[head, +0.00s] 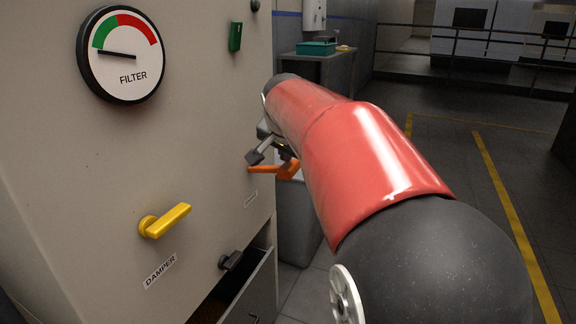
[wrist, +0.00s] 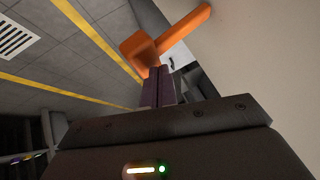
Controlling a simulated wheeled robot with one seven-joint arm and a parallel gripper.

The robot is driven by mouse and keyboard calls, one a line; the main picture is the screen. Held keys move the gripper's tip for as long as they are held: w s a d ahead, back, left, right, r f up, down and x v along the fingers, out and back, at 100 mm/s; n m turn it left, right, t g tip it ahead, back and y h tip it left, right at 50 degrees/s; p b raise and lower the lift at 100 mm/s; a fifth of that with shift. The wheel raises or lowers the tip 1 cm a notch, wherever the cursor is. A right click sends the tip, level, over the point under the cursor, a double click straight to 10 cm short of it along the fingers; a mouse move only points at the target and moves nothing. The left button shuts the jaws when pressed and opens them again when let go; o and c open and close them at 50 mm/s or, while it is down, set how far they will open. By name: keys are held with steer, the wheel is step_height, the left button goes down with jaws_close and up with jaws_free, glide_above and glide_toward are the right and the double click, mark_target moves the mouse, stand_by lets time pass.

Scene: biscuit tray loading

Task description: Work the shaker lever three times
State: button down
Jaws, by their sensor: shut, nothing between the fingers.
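An orange lever (head: 285,170), which I take to be the shaker lever, is on the side of the beige cabinet, partly behind my red arm. Its small label cannot be read. In the wrist view the lever (wrist: 138,50) is at the top, its bar running up to the right along the cabinet. My gripper (wrist: 158,75) is shut and empty, its fingertips at the lever's thick end. I cannot tell whether they touch it. In the head view my gripper is mostly hidden at the lever, behind my arm.
The cabinet (head: 70,170) carries a filter gauge (head: 122,54) with its needle towards the green, a yellow damper lever (head: 165,220) and a green fitting (head: 235,37). A drawer (head: 252,295) stands open below. A grey bin (head: 297,222) is behind. Open floor (head: 440,150) lies to the right.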

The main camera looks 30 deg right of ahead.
mark_target(290, 168)
steer(key=shift+s+d+f+b, duration=0.1)
steer(key=shift+s+f+b, duration=0.05)
steer(key=shift+f+b, duration=0.6)
steer(key=shift+s+d+f+b, duration=0.1)
steer(key=shift+f+b, duration=0.5)
steer(key=shift+f, duration=0.2)
steer(key=shift+s+d+f+b, duration=0.1)
steer(key=shift+s+f+b, duration=0.05)
steer(key=shift+f+b, duration=0.6)
stand_by(1.6)
stand_by(0.6)
steer(key=shift+w+a+r+p, duration=0.15)
steer(key=shift+r+p, duration=0.65)
steer(key=shift+r, duration=0.15)
steer(key=shift+w+a+r+p, duration=0.1)
steer(key=shift+w+r+p, duration=0.1)
steer(key=shift+r+p, duration=0.7)
steer(key=shift+w+a+r+p, duration=0.15)
steer(key=shift+r+p, duration=0.55)
steer(key=shift+r, duration=0.3)
steer(key=shift+w+a+r+p, duration=0.1)
steer(key=shift+w+r+p, duration=0.05)
steer(key=shift+r+p, duration=0.6)
steer(key=shift+w+a+r+p, duration=0.1)
steer(key=shift+r+p, duration=0.5)
steer(key=shift+r, duration=0.3)
steer(key=shift+w+a+r+p, duration=0.1)
steer(key=shift+w+r+p, duration=0.05)
steer(key=shift+r+p, duration=0.6)
